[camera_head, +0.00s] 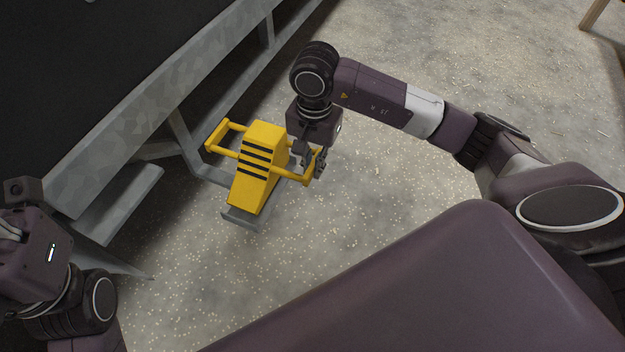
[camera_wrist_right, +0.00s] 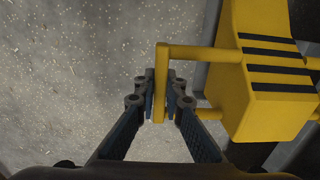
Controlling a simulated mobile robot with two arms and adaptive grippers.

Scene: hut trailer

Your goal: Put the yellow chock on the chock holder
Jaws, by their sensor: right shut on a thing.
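The yellow chock (camera_head: 256,165) has black stripes and a yellow bar handle on each side. In the head view it sits at or just over a grey metal bracket by the trailer frame, which looks like the chock holder (camera_head: 243,219); I cannot tell whether they touch. My right gripper (camera_head: 313,169) is shut on the chock's right handle. The right wrist view shows the fingers (camera_wrist_right: 168,98) on either side of the handle bar, with the chock body (camera_wrist_right: 262,75) to the right. My left arm is at the lower left of the head view; its fingertips are out of view.
The grey trailer frame (camera_head: 150,95) runs diagonally along the upper left, with a metal step (camera_head: 120,203) below it. Speckled floor (camera_head: 400,180) is open to the right of the chock. A wooden post (camera_head: 592,14) shows at the top right.

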